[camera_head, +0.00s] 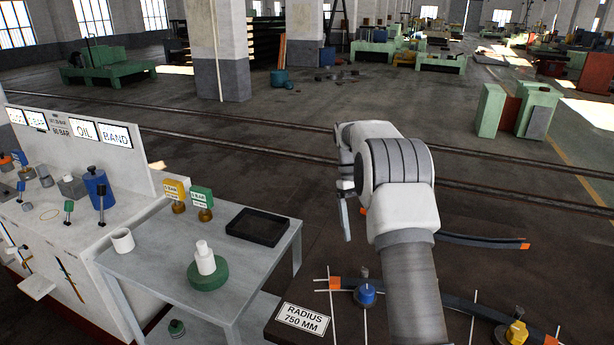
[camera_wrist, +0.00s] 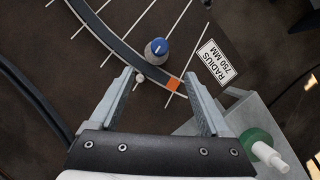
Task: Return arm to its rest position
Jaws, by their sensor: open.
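My arm rises from the bottom right of the head view, and my gripper (camera_head: 344,208) is up above the dark table, mostly hidden by my own wrist. In the wrist view my gripper (camera_wrist: 159,76) has its two grey fingers spread wide apart, with nothing held between them. Below the fingers lies a curved dark bar with an orange end (camera_wrist: 173,85), beside a blue knob (camera_wrist: 157,50). The blue knob also shows in the head view (camera_head: 366,294), near my forearm. The fingers appear apart from both.
The dark table carries a "RADIUS 750 MM" sign (camera_head: 303,319) and a yellow knob (camera_head: 516,333). To its left, a grey side table (camera_head: 150,262) holds a black tray (camera_head: 258,227), a white ring (camera_head: 122,240) and a green-based white piece (camera_head: 207,272). Open floor lies beyond.

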